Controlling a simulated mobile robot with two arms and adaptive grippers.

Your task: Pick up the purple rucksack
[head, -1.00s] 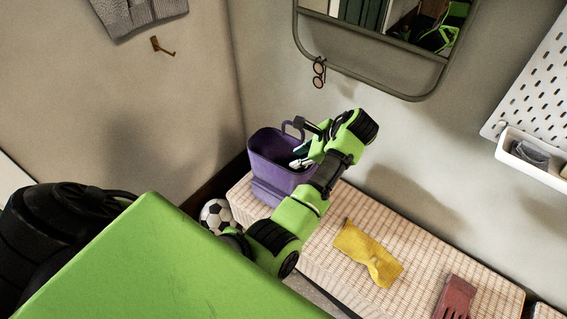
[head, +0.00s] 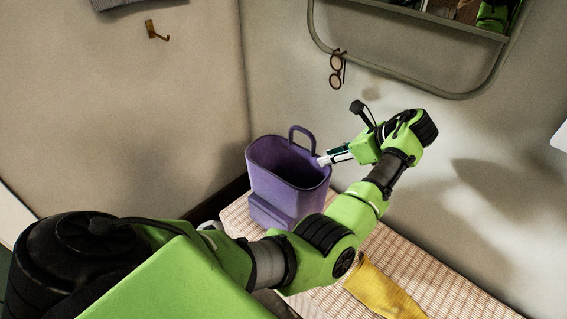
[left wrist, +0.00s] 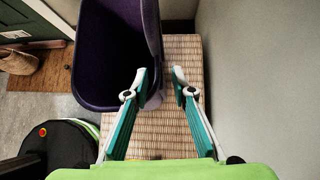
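The purple rucksack (head: 288,192) stands upright on the woven bench top (head: 415,262) in the corner, with its open top and a loop handle at the back showing. My left gripper (head: 323,160) is at the right side of its rim in the head view. In the left wrist view the fingers (left wrist: 159,76) are open, with nothing held between them. The rucksack's dark open mouth (left wrist: 108,45) lies ahead and left there, and its side wall is close to the left finger. Whether they touch I cannot tell. My right gripper is not in view.
A yellow cloth item (head: 385,290) lies on the bench, partly behind my arm. Glasses (head: 337,70) hang on the wall below the framed mirror (head: 470,90). A brass hook (head: 156,31) is on the left wall. A brown shoe (left wrist: 18,62) is on the floor.

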